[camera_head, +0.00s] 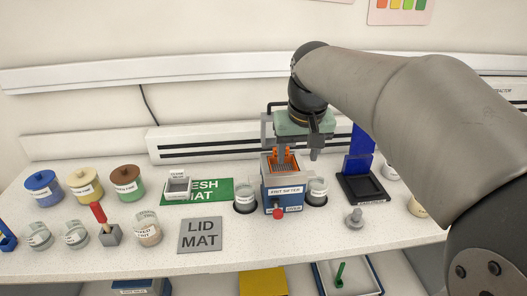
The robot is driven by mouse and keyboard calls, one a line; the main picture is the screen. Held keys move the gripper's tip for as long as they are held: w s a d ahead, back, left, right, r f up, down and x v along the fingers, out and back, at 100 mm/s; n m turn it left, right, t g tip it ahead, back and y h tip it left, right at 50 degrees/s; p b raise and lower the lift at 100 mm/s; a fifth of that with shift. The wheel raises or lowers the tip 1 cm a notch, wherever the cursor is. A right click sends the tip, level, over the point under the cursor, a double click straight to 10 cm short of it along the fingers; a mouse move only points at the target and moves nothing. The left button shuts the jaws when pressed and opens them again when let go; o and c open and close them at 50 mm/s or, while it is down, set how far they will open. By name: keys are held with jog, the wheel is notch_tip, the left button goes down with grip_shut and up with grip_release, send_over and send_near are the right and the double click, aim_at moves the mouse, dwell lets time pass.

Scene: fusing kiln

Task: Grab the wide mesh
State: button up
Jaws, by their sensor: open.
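A blue-and-grey frit sifter (283,192) stands near the middle of the bench. An orange-framed piece with a grey slotted middle (283,161) sits in its top; I cannot tell for sure whether it is the wide mesh. A small white-and-grey labelled item (177,186) is on the left part of the green mesh mat (212,188) and covers some of its lettering; its label is too small to read. My gripper (304,146) is open and points down above the sifter, with no object visible in it. The arm comes in from the right.
Labelled cups (245,200) flank the sifter, and a red knob (278,213) is on its front. A grey lid mat (200,235) lies bare. Several lidded jars (84,187) stand at left. A dark stand with a blue upright (362,182) is at right.

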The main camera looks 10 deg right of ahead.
jog(key=w+r+t+b, duration=0.1)
jog(key=w+r+b, duration=0.35)
jog(key=w, duration=0.75)
jog(key=x, duration=0.7)
jog(key=w+x, duration=0.1)
jog(key=x, duration=0.3)
jog(key=shift+w+d+f, duration=0.1)
jog(key=shift+f, duration=0.05)
jog(key=x, duration=0.5)
jog(key=shift+f+p, duration=0.2)
jog(key=shift+p, duration=0.2)
jog(key=shift+d+t, duration=0.1)
jog(key=shift+t, duration=0.2)
jog(key=c, duration=0.8)
